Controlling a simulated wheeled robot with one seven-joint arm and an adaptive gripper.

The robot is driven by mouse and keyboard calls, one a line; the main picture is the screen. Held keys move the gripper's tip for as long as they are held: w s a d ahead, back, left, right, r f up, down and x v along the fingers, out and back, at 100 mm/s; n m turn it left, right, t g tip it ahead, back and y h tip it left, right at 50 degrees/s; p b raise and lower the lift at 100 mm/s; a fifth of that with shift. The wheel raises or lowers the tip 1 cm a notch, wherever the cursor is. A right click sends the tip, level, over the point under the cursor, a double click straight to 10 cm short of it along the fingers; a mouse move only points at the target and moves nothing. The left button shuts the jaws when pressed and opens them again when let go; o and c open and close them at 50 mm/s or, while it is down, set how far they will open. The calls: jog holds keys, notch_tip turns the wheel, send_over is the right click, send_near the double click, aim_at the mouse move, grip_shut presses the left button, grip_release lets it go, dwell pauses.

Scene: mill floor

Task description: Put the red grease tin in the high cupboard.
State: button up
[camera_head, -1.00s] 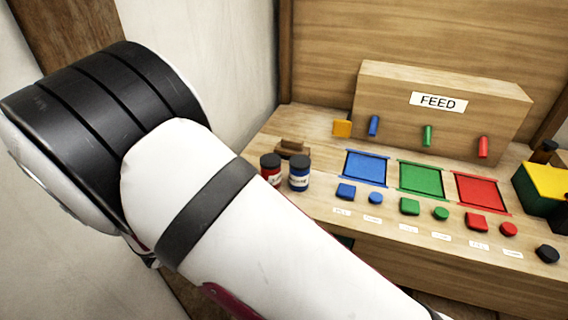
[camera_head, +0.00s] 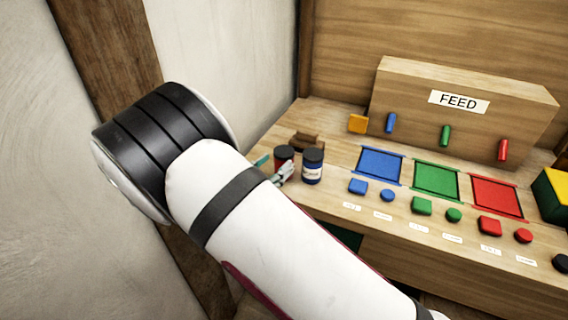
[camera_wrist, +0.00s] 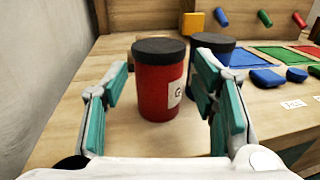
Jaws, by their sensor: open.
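The red grease tin (camera_wrist: 158,90), with a black lid and a white label, stands upright on the wooden bench. In the wrist view it is between the two teal fingers of my gripper (camera_wrist: 164,112), which is open, with a gap to the left finger; I cannot tell whether the right finger touches it. In the head view the tin (camera_head: 284,153) is partly hidden by my gripper (camera_head: 274,168). A blue tin (camera_head: 312,167) with a black lid stands close on its right; it also shows behind the right finger (camera_wrist: 213,46). The high cupboard is not recognisable in these views.
A brown wooden block (camera_head: 306,140) lies behind the tins. Blue, green and red panels (camera_head: 436,181) with buttons are to the right, before the FEED box (camera_head: 458,103). A white wall (camera_head: 225,60) and a timber post (camera_head: 115,50) are to the left.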

jog(key=x, duration=0.5)
jog(key=shift+a, duration=0.1)
jog(key=c, duration=1.2)
